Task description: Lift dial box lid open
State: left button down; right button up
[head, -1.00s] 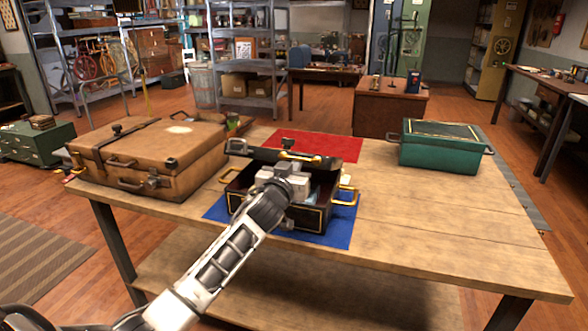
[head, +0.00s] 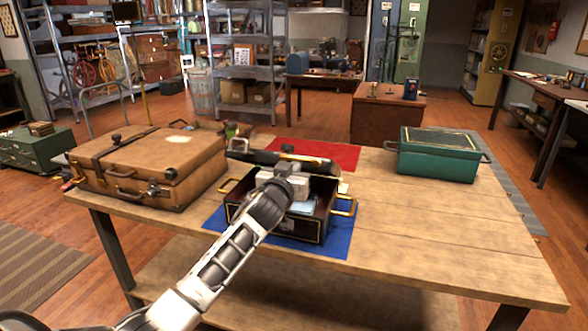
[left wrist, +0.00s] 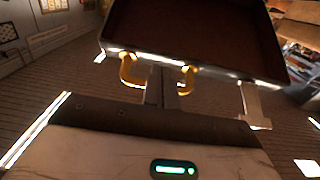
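The dial box (head: 290,227) is dark with gold trim and gold side handles. It stands on a blue mat (head: 338,243) near the table's front edge. Its lid (head: 262,158) is raised and tilted back, and light-coloured contents show inside the box. My left gripper (head: 290,172) is at the lid, partly hiding the box. In the left wrist view, the lid's dark, hollow inside fills the top, and my left gripper (left wrist: 166,88) appears closed on the middle of the lid's gold handle (left wrist: 130,72). My right gripper is not in view.
A brown suitcase (head: 150,165) lies on the wooden table (head: 430,235) to the left. A green box (head: 437,158) stands at the right. A red mat (head: 335,153) lies behind the dial box. The table's right front is clear.

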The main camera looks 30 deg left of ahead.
pick_arm(q)
jog(key=shift+r, duration=0.15)
jog(key=shift+w+a+r+p, duration=0.15)
jog(key=shift+w+r+p, duration=0.6)
jog(key=shift+r, duration=0.2)
jog(key=shift+s, duration=0.1)
jog(key=p+v, duration=0.1)
jog(key=v, duration=0.3)
jog(key=shift+s+p, duration=0.3)
jog(key=shift+p, duration=0.1)
jog(key=v, duration=0.6)
jog(key=shift+s, duration=0.15)
dwell(0.3)
